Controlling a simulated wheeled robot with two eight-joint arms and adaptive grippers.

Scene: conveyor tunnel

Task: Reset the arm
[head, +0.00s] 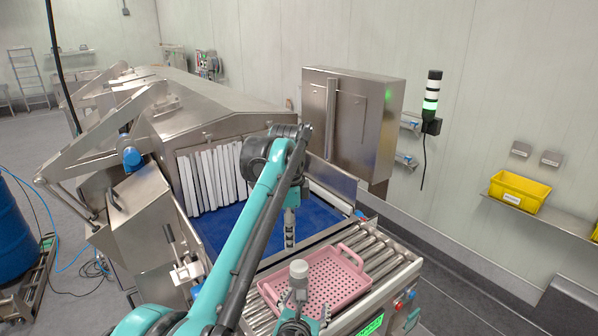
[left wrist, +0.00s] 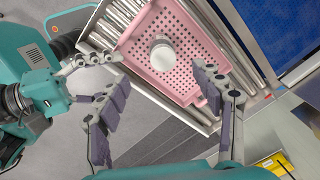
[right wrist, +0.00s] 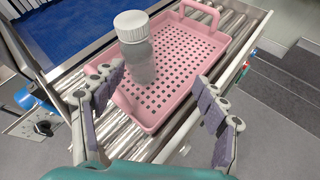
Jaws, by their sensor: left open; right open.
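My left arm reaches across the head view from the lower left, and its gripper (head: 290,238) hangs down near the far edge of the pink tray. In the left wrist view the left gripper (left wrist: 163,85) is open and empty. My right gripper (right wrist: 161,78) is open and empty, facing the near side of the tray; in the head view it (head: 297,322) shows at the bottom edge. A white-capped bottle (right wrist: 138,50) stands upright in the perforated pink tray (right wrist: 185,60), beyond the right gripper's fingers and apart from them. The bottle (left wrist: 162,52) also shows from above.
The tray rests on a roller conveyor (head: 385,262) that adjoins a blue belt (head: 222,228) leading into a steel tunnel with white strip curtains (head: 212,175). A steel cabinet (head: 350,120) stands behind. A yellow bin (head: 520,190) sits on a wall shelf at the right.

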